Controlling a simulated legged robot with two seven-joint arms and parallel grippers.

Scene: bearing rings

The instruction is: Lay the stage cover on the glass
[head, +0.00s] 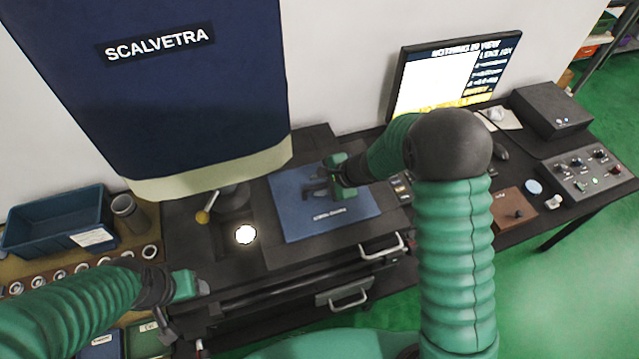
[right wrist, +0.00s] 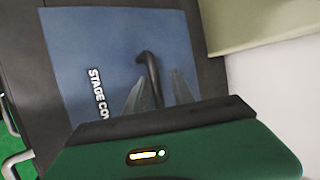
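A flat blue panel (head: 350,215) lettered as the stage cover lies on the dark bench, right of the lit round glass (head: 246,234). It fills much of the right wrist view (right wrist: 100,50), where a dark hooked handle (right wrist: 152,75) rises over it. My right gripper (head: 318,188) is above the panel; its fingers (right wrist: 160,95) stand apart on either side of the handle, with gaps showing. Whether the fingertips touch the panel is hidden. The glass is uncovered. My left gripper (head: 195,287) is at the bench's front left, its fingers too small to read.
A large navy machine head marked SCALVETRA (head: 170,90) overhangs behind the glass. A blue bin (head: 60,220), a grey cup (head: 128,212) and several rings (head: 60,275) are at the left. A monitor (head: 450,75) and a control box (head: 590,172) are at the right.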

